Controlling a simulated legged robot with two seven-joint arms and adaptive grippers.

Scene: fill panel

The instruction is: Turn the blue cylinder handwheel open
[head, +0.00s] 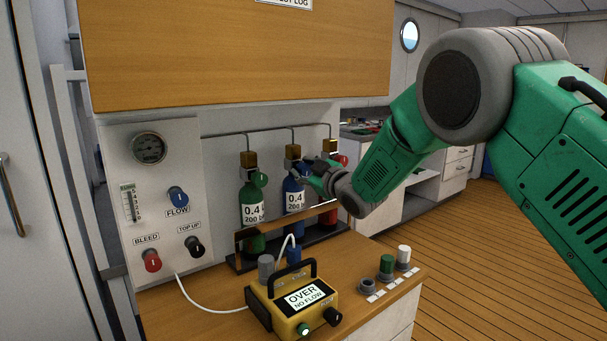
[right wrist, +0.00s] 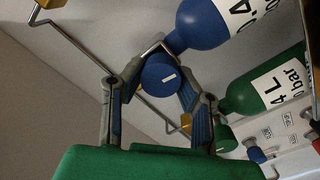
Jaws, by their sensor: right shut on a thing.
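The blue cylinder (head: 291,191) stands upright in the rack between a green and a red cylinder. Its blue handwheel (right wrist: 162,76), a round knob with a short white mark on its face, sits between the two fingers of my right gripper (right wrist: 158,88) in the right wrist view. The fingers are shut on the handwheel from both sides. In the head view my right gripper (head: 312,178) reaches in from the right to the cylinder's neck and mostly hides the handwheel. My left gripper is not in view.
The green cylinder (head: 252,209) stands close on the left, and the red cylinder (head: 328,221) is partly hidden behind my right gripper. A rack bar runs in front. A yellow meter box (head: 298,303) reading "OVER NO FLOW" and several knobs stand on the bench. A grey panel (head: 120,195) is at left.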

